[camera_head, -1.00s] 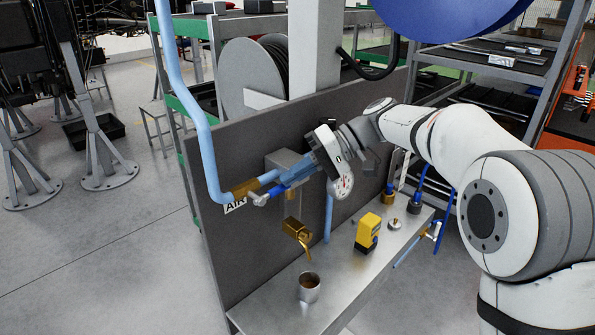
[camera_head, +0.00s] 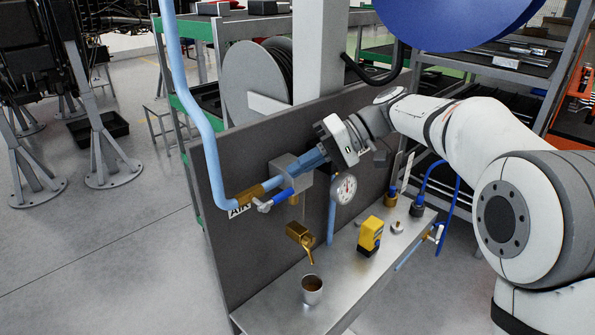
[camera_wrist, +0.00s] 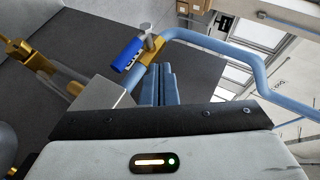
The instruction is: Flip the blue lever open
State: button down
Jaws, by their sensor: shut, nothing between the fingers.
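The blue lever (camera_head: 283,195) sits on a brass valve (camera_head: 249,193) in the light blue air pipe, left of a grey box (camera_head: 292,171) on the dark panel. It lies roughly along the pipe line, its free end toward the box. In the wrist view the blue lever (camera_wrist: 127,55) shows just beyond and left of the fingertips. My gripper (camera_head: 303,163) is shut and empty, above and right of the lever near the grey box. Its blue fingers (camera_wrist: 163,70) appear together in the wrist view and look apart from the lever.
A round gauge (camera_head: 344,189) hangs right of the box. Below are a brass tap (camera_head: 299,233), a metal cup (camera_head: 312,289) and a yellow device (camera_head: 370,234) on a steel shelf (camera_head: 290,315). The light blue pipe (camera_head: 196,95) rises at left.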

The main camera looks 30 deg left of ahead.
jog(key=b+v, duration=0.1)
jog(key=v, duration=0.8)
jog(key=shift+w+d+f+b, duration=0.25)
jog(key=shift+w+b, duration=0.1)
jog(key=shift+w, duration=0.1)
